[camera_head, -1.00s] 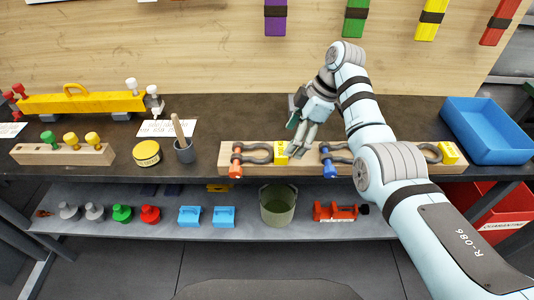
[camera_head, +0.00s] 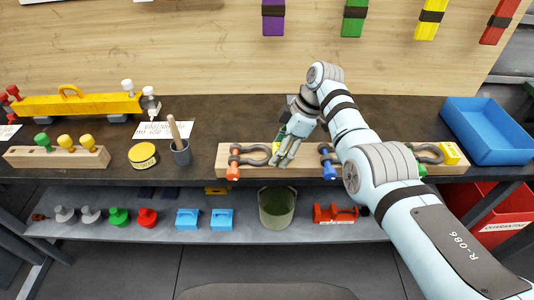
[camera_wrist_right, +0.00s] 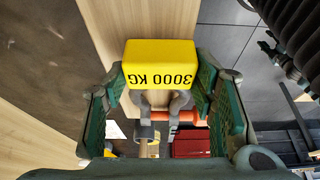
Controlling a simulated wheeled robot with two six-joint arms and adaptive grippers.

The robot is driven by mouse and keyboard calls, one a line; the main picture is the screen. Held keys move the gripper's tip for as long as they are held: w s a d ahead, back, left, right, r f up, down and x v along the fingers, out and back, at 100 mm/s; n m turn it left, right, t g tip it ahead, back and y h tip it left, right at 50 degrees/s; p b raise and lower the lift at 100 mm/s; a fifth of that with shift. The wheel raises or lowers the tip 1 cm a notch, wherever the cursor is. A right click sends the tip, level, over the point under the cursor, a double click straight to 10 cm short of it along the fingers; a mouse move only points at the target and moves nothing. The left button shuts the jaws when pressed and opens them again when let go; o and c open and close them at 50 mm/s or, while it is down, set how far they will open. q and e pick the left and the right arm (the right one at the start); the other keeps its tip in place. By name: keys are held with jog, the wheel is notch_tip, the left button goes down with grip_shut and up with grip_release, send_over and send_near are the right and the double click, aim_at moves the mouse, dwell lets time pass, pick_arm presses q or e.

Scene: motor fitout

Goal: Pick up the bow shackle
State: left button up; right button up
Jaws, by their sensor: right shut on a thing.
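The bow shackle is a dark grey bow (camera_head: 254,152) with an orange-red pin (camera_head: 233,171) and a yellow block marked 3000 KG at its bow end. It lies at the left end of a wooden board (camera_head: 305,172). My right gripper (camera_head: 285,160) is over the yellow block and mostly hides it in the head view. In the right wrist view the yellow block (camera_wrist_right: 160,65) is between the green-padded fingers of my right gripper (camera_wrist_right: 162,100), shut on it. The grey shackle limbs show below the block. My left gripper is not in view.
A shackle with a blue pin (camera_head: 329,169) and another with a yellow block (camera_head: 450,153) are on the same board. A blue bin (camera_head: 490,130) stands at right. A cup (camera_head: 181,152) and a yellow tin (camera_head: 143,155) are left of the board.

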jog(key=shift+r, duration=0.1)
notch_tip(320, 180, up, 20)
jog(key=p, duration=0.6)
jog(key=shift+w, duration=0.1)
jog(key=shift+f+b, duration=0.2)
jog(key=shift+b, duration=0.15)
